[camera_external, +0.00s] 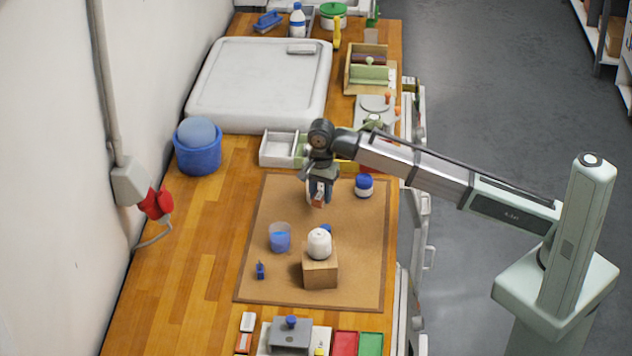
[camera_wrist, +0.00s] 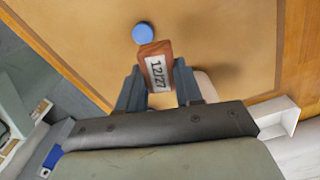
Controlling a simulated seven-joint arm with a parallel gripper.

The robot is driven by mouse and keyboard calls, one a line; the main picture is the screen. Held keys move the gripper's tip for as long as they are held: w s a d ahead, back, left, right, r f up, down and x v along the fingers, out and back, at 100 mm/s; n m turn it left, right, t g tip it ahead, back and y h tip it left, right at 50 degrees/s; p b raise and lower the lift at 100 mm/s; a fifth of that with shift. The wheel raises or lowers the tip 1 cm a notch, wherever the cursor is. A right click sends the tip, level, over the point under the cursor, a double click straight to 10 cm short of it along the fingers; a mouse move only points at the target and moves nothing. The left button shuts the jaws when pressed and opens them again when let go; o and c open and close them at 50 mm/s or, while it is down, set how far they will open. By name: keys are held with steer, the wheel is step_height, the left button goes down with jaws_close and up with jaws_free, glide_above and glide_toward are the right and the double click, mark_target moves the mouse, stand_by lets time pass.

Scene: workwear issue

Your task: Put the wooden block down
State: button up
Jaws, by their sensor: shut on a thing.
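My gripper (camera_external: 319,188) is over the far part of the brown mat (camera_external: 262,283), with its fingers pointing down. It is shut on a small reddish wooden block (camera_external: 318,203), which appears to be held above the mat. In the wrist view the block (camera_wrist: 147,49) sits between the fingertips (camera_wrist: 157,82), with a white label reading "12/27" facing the camera. A blue round thing (camera_wrist: 142,33) shows just beyond it. How high the block is above the mat is hard to tell.
A jar with a blue lid (camera_external: 363,186) stands right of my gripper. Nearer on the mat are a blue translucent cup (camera_external: 279,238), a white rounded thing (camera_external: 319,243) on a wooden cube (camera_external: 320,272), and a small blue item (camera_external: 260,271). The mat's left strip is clear.

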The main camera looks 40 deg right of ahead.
steer(key=r+n, duration=0.1)
steer(key=n, duration=0.1)
glide_above(280, 218)
steer(key=shift+n, duration=0.8)
steer(key=shift+w+f, duration=0.1)
steer(key=shift+f, duration=4.7)
steer(key=shift+f, duration=0.15)
steer(key=o, duration=1)
step_height(280, 218, up, 12)
